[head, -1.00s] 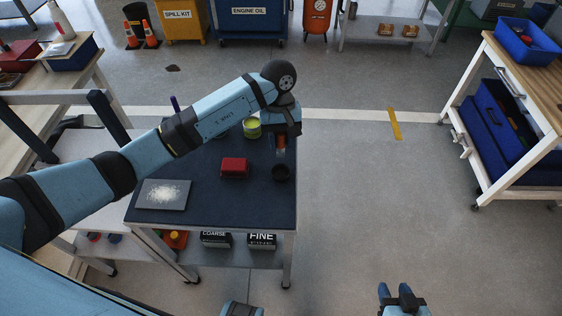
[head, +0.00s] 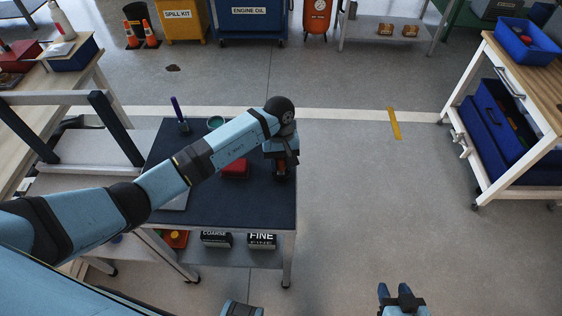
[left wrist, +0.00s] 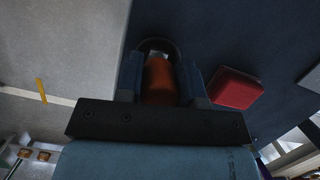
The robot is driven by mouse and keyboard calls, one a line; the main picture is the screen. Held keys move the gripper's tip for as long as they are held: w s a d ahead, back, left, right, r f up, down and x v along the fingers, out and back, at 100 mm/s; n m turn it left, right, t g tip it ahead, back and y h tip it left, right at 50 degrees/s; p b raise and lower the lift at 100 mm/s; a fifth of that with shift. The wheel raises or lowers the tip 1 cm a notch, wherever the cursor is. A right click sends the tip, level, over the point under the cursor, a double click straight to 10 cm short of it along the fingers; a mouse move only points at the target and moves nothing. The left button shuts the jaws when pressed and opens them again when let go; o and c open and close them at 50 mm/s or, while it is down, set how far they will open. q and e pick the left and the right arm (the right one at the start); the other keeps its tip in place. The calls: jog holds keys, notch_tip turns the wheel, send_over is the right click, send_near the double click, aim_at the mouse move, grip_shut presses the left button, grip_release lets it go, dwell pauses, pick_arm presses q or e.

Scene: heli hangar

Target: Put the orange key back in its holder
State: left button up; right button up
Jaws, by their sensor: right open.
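The orange key (left wrist: 160,80) is held between the fingers of my left gripper (head: 281,168), over the right side of the dark table top. In the head view only a small orange patch shows. A dark round holder shows as a ring (left wrist: 158,43) at the key's far end in the left wrist view. The gripper mostly hides the holder in the head view. I cannot tell whether the key's tip is inside it or just above. My right gripper (head: 396,292) is open and empty at the bottom of the head view, away from the table.
A red box (head: 235,170) lies left of the gripper on the table (head: 245,208). A purple upright item (head: 178,112) and a green-rimmed can (head: 215,122) stand at the back. The floor right of the table is clear.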

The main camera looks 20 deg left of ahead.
pick_arm(q)
jog(key=o, duration=0.4)
jog(key=shift+r, duration=0.15)
jog(key=shift+b+v, duration=0.65)
jog(key=shift+v, duration=5.3)
jog(key=shift+s, duration=0.1)
